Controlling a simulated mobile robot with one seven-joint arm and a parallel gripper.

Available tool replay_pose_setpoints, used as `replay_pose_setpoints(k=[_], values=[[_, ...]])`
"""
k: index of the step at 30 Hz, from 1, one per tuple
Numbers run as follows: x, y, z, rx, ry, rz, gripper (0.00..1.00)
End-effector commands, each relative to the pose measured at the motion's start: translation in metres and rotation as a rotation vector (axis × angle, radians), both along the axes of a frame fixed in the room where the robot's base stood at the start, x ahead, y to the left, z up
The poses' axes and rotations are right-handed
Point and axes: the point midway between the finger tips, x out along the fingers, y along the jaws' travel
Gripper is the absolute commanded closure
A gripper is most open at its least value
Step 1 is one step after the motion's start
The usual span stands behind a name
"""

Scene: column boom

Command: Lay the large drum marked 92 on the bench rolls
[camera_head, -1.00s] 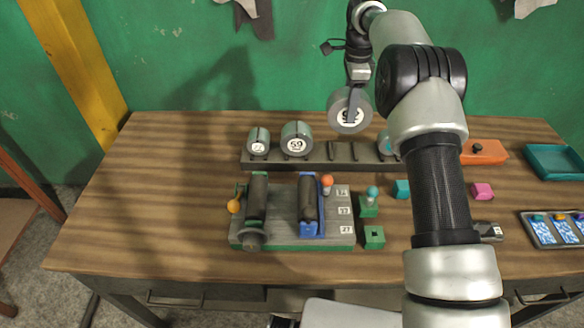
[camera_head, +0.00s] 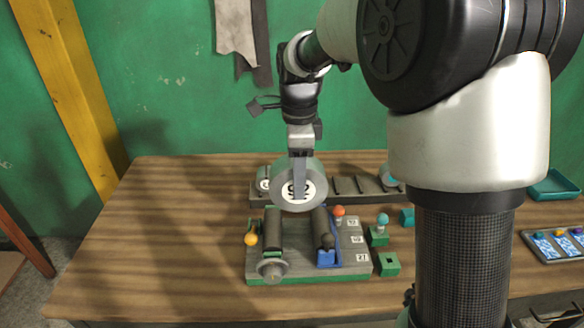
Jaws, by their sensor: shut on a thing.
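My gripper (camera_head: 299,182) is shut on a large grey drum (camera_head: 282,196) with a white round label. A finger crosses the label, so its number is only partly readable. The drum hangs upright above the back of the bench rolls, and I cannot tell whether it touches them. The bench rolls are two dark parallel rollers, the left one (camera_head: 272,230) and the right one (camera_head: 321,228), on a grey and green base (camera_head: 302,262). The right roller sits in a blue mount (camera_head: 328,258). The held drum hides part of the rack behind it.
A rack (camera_head: 345,186) with slots stands behind, with a smaller drum (camera_head: 263,180) at its left. Orange (camera_head: 251,239) and red (camera_head: 339,211) knobs flank the rolls. Green blocks (camera_head: 389,264) stand to the right. The table's left side is clear.

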Motion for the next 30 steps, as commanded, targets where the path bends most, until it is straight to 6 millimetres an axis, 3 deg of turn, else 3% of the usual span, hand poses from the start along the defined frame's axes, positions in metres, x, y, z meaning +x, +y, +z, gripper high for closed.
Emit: replay_pose_setpoints(k=[8, 21, 30], values=[[-0.001, 0.0, -0.015, 0.0, -0.001, -0.001, 0.9], [-0.001, 0.0, -0.057, 0.0, -0.001, 0.0, 0.9], [-0.001, 0.0, -0.059, 0.0, -0.001, 0.0, 0.9]])
